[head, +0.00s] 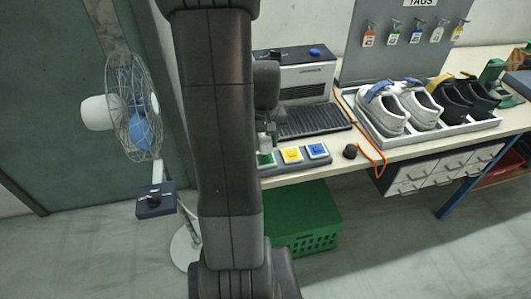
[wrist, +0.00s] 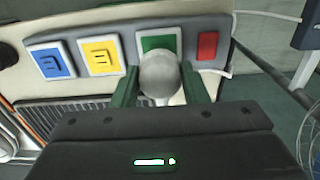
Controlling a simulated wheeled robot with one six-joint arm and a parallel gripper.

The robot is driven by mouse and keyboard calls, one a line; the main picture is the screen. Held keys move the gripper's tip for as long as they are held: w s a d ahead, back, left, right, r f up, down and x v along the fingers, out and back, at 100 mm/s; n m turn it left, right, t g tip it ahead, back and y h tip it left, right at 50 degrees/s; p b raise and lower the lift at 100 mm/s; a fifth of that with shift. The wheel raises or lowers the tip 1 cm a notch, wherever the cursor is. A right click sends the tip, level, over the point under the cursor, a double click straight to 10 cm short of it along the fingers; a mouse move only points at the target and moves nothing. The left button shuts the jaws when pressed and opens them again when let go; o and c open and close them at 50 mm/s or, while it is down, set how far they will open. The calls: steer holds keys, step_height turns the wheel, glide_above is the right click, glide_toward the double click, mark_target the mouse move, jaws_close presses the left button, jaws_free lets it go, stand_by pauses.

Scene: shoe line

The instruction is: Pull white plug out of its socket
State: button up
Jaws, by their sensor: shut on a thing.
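The white plug (wrist: 160,72) shows in the wrist view as a pale, rounded body in front of the green-marked socket (wrist: 158,43). My gripper (wrist: 160,86) has its green fingers closed on both sides of it. Whether the plug is seated in the socket or slightly clear of it cannot be told, as its far end is hidden. The socket is on a grey strip (wrist: 220,28), beside yellow, blue and red squares. In the head view, my arm hides most of my gripper, just above the green square (head: 266,159) at the left end of the strip (head: 274,171).
A black plug (head: 350,151) on an orange cord lies right of the strip. Behind stand a ribbed black mat (head: 310,121) and a grey machine (head: 305,80). A shoe tray (head: 398,138) is farther right. A fan (head: 135,108) stands left, a green crate (head: 305,215) below.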

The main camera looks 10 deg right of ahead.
steer(key=shift+r+p, duration=0.5)
steer(key=shift+r, duration=0.3)
